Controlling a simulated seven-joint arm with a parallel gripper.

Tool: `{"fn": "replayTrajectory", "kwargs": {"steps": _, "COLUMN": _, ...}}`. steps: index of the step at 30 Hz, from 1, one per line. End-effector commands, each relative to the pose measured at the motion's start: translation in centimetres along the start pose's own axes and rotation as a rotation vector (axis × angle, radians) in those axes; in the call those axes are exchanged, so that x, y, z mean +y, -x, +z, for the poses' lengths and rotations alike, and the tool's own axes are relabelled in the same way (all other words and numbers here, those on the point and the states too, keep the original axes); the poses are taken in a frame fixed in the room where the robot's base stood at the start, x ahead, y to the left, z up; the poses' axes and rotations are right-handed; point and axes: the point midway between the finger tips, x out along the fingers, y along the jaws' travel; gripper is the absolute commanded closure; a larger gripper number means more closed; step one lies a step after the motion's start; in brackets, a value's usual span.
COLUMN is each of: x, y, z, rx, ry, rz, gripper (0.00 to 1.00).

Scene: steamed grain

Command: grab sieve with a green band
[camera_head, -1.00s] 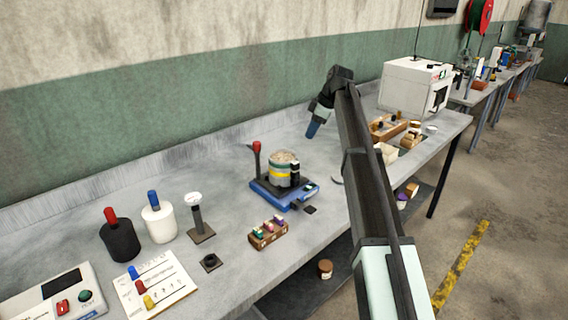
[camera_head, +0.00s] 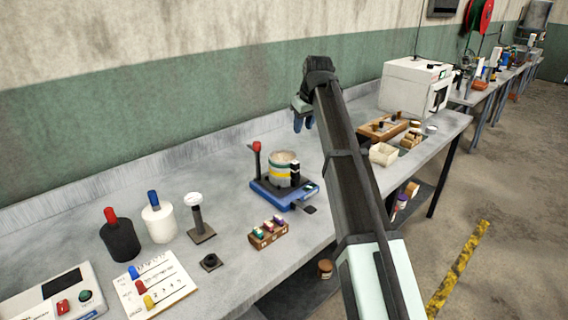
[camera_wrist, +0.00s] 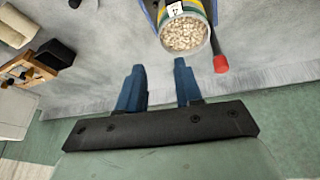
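A round, pale metal sieve stack (camera_head: 282,170) with yellow and greenish bands stands on a blue device in the middle of the bench. In the wrist view the top of the stack (camera_wrist: 185,34) is open and holds pale grain, and a tag with a mark shows on its side. I cannot clearly tell which separate sieve carries the green band. My gripper (camera_head: 303,124) is above the bench, to the upper right of the stack and apart from it. In the wrist view its two blue fingers (camera_wrist: 159,75) are spread with nothing between them.
The blue device (camera_head: 296,201) has an upright red-tipped lever (camera_head: 256,160), also beside the grain in the wrist view (camera_wrist: 220,64). A small wooden rack (camera_head: 268,234) stands in front.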

Motion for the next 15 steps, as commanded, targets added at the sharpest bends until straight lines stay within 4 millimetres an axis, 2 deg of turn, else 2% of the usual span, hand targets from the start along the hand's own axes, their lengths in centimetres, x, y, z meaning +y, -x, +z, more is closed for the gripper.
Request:
{"fn": "replayTrajectory", "kwargs": {"steps": 3, "x": 0.1, "y": 0.0, "z": -0.1, "rx": 0.004, "ry": -0.117, "rz": 0.003, "gripper": 0.65}}
{"fn": "replayTrajectory", "kwargs": {"steps": 8, "x": 0.1, "y": -0.3, "z": -0.1, "rx": 0.005, "ry": -0.191, "rz": 0.002, "gripper": 0.65}}
{"fn": "replayTrajectory", "kwargs": {"steps": 11, "x": 0.1, "y": -1.2, "z": -0.1, "rx": 0.005, "ry": -0.201, "rz": 0.002, "gripper": 0.65}}
{"fn": "replayTrajectory", "kwargs": {"steps": 15, "x": 0.0, "y": -3.5, "z": -0.1, "rx": 0.003, "ry": -0.199, "rz": 0.001, "gripper": 0.65}}
